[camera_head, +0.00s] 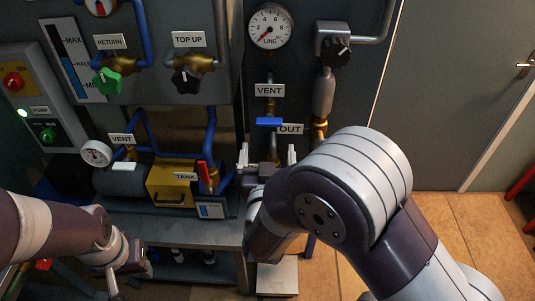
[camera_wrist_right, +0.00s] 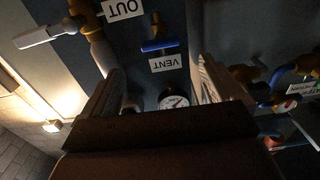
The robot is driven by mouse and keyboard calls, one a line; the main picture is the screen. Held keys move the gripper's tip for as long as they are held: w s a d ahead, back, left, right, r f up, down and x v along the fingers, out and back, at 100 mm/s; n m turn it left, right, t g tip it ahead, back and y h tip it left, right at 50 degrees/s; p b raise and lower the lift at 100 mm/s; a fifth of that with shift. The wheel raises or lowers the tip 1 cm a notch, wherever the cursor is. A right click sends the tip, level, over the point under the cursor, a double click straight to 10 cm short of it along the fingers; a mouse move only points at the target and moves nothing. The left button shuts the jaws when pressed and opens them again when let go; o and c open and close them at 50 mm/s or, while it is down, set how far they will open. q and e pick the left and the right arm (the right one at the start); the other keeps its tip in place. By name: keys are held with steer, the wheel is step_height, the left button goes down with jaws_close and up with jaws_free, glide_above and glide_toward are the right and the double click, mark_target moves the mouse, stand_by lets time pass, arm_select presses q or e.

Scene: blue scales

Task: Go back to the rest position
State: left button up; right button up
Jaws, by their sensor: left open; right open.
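My right gripper (camera_head: 267,158) is open and empty, raised in front of the pipework just below the OUT label (camera_head: 291,129). Its two fingers stand apart, also in the right wrist view (camera_wrist_right: 155,90), with nothing between them. My right forearm crosses the right half of the head view and hides what is behind it. My left gripper (camera_head: 122,258) is low at the left, in front of the bench; its fingertips are hard to make out, and I see nothing held in it.
The blue VENT lever (camera_head: 269,122) lies level near my right gripper; the LINE gauge (camera_head: 270,26) is above. A yellow TANK box (camera_head: 172,186) and red lever (camera_head: 206,173) are on the bench (camera_head: 215,233). Floor (camera_head: 475,225) is open at the right, before a grey door (camera_head: 470,90).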

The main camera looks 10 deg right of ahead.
steer(key=s+a+f+n+g+y, duration=0.2)
steer(key=s+a+f+g+y, duration=0.15)
steer(key=f+g, duration=0.25)
steer(key=s+a+f+n+g+y, duration=0.2)
steer(key=s+a+f+g+y, duration=0.1)
steer(key=s+f+g, duration=0.3)
steer(key=s+d+r+g+h, duration=0.1)
steer(key=s+d+g, duration=0.3)
steer(key=d, duration=0.8)
steer(key=shift+s+r, duration=0.5)
steer(key=shift+s, duration=0.25)
steer(key=shift+h, duration=0.25)
